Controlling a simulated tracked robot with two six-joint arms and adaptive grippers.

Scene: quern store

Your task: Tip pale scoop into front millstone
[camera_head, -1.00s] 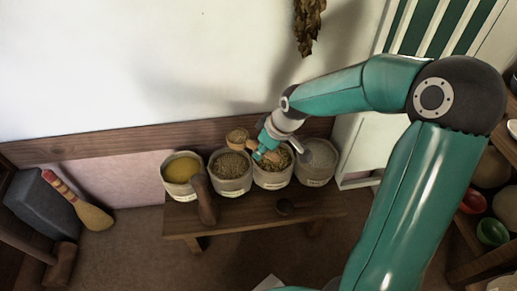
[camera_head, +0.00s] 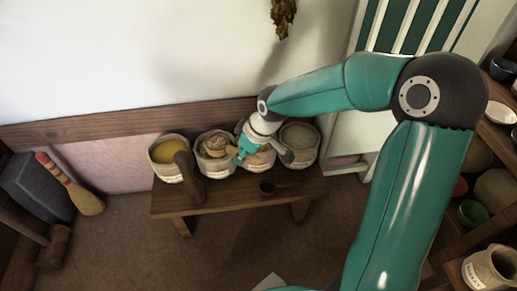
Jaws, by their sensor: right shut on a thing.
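My right arm reaches in from the right, and its gripper (camera_head: 243,154) is over the middle sacks on the bench. It is shut on what looks like the handle of a pale wooden scoop (camera_head: 215,146). The scoop's round bowl, with pale brownish contents, shows just left of the gripper, above the second sack (camera_head: 215,167). The jaws hide much of the handle. I cannot tell whether the bowl touches the sack. I cannot make out a millstone in this view. My left gripper is out of view.
A yellow-filled sack (camera_head: 168,170) with a dark handle and a pale-filled sack (camera_head: 300,160) stand on the low wooden bench (camera_head: 230,198). Shelves with bowls (camera_head: 472,212) stand right.

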